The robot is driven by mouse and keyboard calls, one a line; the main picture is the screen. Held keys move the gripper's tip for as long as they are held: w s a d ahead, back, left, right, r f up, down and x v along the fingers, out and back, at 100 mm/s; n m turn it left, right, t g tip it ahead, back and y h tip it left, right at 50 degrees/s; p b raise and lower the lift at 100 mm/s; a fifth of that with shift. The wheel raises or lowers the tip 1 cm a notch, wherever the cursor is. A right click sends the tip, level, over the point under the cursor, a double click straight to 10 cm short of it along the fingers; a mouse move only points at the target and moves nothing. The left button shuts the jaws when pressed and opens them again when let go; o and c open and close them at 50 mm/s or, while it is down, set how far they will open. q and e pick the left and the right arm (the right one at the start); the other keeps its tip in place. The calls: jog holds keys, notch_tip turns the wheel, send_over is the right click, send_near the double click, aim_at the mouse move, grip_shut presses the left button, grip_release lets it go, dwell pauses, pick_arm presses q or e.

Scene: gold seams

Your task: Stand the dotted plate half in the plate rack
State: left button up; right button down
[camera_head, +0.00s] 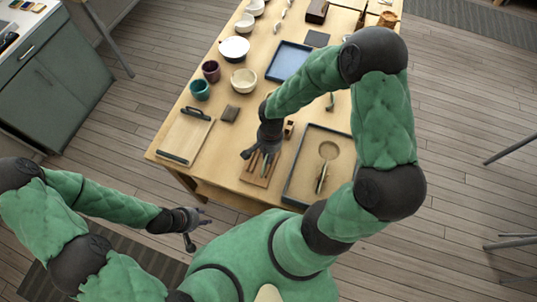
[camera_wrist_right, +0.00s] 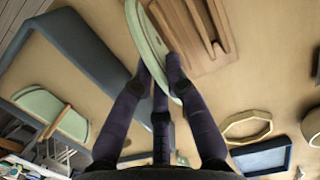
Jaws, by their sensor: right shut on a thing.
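My right gripper (camera_head: 259,156) is over the wooden plate rack (camera_head: 253,180). In the right wrist view its fingers (camera_wrist_right: 160,70) are shut on a pale green plate half (camera_wrist_right: 148,35), held on edge. The slatted rack (camera_wrist_right: 195,38) shows just beside and behind this half; I cannot tell whether the half sits in a slot. No dots are visible on it from here. My left gripper (camera_head: 198,226) is open and empty, off the table's front edge.
A dark-rimmed tray (camera_head: 289,190) lies right of the rack, with a round tan thing in it. A board with a dark handle (camera_head: 185,137), a small brown block (camera_head: 230,113), cups, bowls and a blue tray (camera_head: 289,61) occupy the left and far table.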

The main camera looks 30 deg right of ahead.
jog(key=shift+f+b, duration=0.5)
jog(key=shift+b, duration=0.5)
dwell(1.2)
jog(key=shift+b, duration=0.6)
dwell(1.6)
jog(key=shift+f+b, duration=1.4)
jog(key=shift+b, duration=0.25)
dwell(1.9)
